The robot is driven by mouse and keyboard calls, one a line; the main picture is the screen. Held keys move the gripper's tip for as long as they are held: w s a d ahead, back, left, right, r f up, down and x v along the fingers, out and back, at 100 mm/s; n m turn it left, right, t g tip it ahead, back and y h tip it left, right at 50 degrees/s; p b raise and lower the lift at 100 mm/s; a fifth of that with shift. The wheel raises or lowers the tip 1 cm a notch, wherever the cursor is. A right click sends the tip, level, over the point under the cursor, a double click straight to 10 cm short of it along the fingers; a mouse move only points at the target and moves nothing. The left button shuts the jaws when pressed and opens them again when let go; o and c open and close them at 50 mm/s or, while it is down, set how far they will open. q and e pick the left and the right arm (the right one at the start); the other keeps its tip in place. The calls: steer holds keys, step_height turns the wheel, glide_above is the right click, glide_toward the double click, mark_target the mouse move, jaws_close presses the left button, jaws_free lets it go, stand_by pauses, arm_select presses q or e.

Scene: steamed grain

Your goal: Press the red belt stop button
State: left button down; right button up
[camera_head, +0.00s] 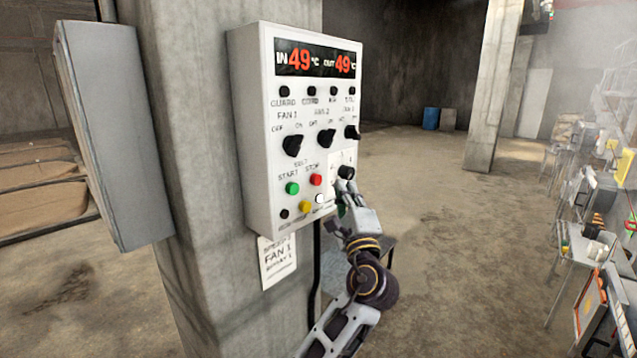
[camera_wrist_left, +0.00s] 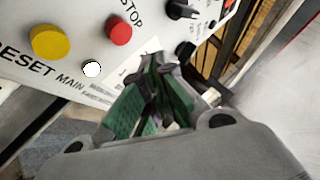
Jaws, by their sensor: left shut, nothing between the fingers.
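The red belt stop button (camera_head: 316,180) sits on the front of a white control panel (camera_head: 252,120), below the word STOP and right of the green start button (camera_head: 292,188). In the left wrist view the red button (camera_wrist_left: 118,31) shows at the upper left, uncovered. My left gripper (camera_head: 341,196) is shut and empty, close to the panel's lower right, to the right of and below the red button. In the left wrist view its green-padded fingers (camera_wrist_left: 158,75) point at the panel face near a pale label. I cannot tell whether they touch it. My right gripper is not in view.
A yellow reset button (camera_head: 305,207) and a white button (camera_head: 320,198) sit just below the red one. A black knob (camera_head: 346,172) is right of it. The panel hangs on a concrete pillar (camera_head: 190,150) beside a grey box (camera_head: 120,130). Open floor lies behind.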

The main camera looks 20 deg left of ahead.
arm_select(q)
steer(key=shift+s+d, duration=0.3)
steer(key=shift+d, duration=0.45)
stand_by(0.5)
